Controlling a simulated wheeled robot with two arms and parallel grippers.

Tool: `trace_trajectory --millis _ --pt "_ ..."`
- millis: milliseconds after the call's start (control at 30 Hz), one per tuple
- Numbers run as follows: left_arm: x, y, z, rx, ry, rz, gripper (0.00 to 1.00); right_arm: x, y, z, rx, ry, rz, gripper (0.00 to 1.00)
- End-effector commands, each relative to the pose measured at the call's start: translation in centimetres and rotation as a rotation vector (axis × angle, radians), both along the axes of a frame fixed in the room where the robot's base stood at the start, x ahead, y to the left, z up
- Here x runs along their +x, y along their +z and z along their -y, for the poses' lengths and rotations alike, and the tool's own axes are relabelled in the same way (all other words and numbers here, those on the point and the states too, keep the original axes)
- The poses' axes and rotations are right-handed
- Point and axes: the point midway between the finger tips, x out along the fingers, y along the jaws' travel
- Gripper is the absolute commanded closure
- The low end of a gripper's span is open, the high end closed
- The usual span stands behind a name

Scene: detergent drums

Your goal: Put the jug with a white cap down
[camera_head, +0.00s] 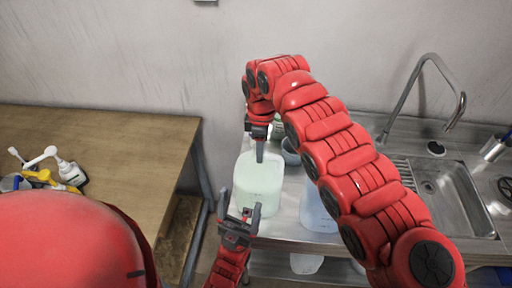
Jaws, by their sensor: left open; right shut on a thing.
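A pale green jug (258,185) is upright at the left end of the steel counter. My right gripper (259,154) reaches down from above and is shut at the top of this jug. Its cap is hidden or too small to make out. I cannot tell whether the jug's base touches the counter. My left gripper (239,216) is open and empty, in front of the jug's lower part in the picture.
A pale translucent container (314,211) stands right of the jug, partly behind my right arm. A dark bowl (290,153) is behind. The sink (450,195) and tap (445,78) are right.

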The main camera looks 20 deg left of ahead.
Motion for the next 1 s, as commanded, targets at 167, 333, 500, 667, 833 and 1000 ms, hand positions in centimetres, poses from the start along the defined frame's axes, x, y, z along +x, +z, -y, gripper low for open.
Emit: trace_trajectory --millis 167,333,500,667,833,1000 --pt "0.0 0.0 0.0 0.0 0.0 0.0 0.21 0.1 -0.2 0.0 0.002 0.001 0.002 1.0" --pt "0.0 -0.4 0.0 0.0 0.0 0.0 0.21 0.1 -0.6 0.0 0.001 0.001 0.001 1.0" --pt "0.0 -0.2 0.0 0.0 0.0 0.0 0.21 0.1 -0.5 0.0 0.001 0.001 0.001 0.28" --pt "0.0 -0.2 0.0 0.0 0.0 0.0 0.21 0.0 -0.4 0.0 0.001 0.001 0.0 0.27" --pt "0.0 0.1 0.0 0.0 0.0 0.0 0.21 0.0 -0.2 0.0 0.001 0.001 0.0 0.27" --pt "0.0 -1.4 0.0 0.0 0.0 0.0 0.21 0.1 1.3 -0.1 0.004 0.001 0.003 0.27"
